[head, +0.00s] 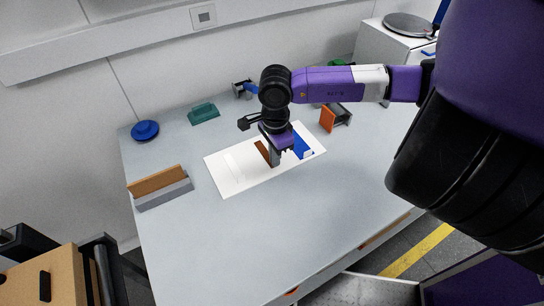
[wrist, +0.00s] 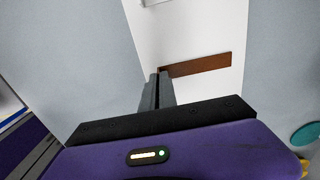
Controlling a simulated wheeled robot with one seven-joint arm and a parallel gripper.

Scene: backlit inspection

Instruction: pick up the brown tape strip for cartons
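The brown tape strip (head: 262,149) lies on a white panel (head: 225,185) on the table. In the wrist view the strip (wrist: 200,65) runs to the right from my fingertips. My gripper (head: 274,163) points down over the panel at the strip's end nearest the table's front. In the wrist view my gripper's fingers (wrist: 159,75) are close together, with the strip's left end right at their tips. I cannot tell whether the strip's end is between them or just beyond them. Part of the strip is hidden by the fingers in the head view.
A blue piece (head: 302,146) and a pale strip (head: 235,165) are also on the panel. A grey holder with a brown board (head: 160,188) stands at left. A blue round thing (head: 145,131), a green block (head: 204,113) and an orange-faced box (head: 328,119) stand further back. The front table is clear.

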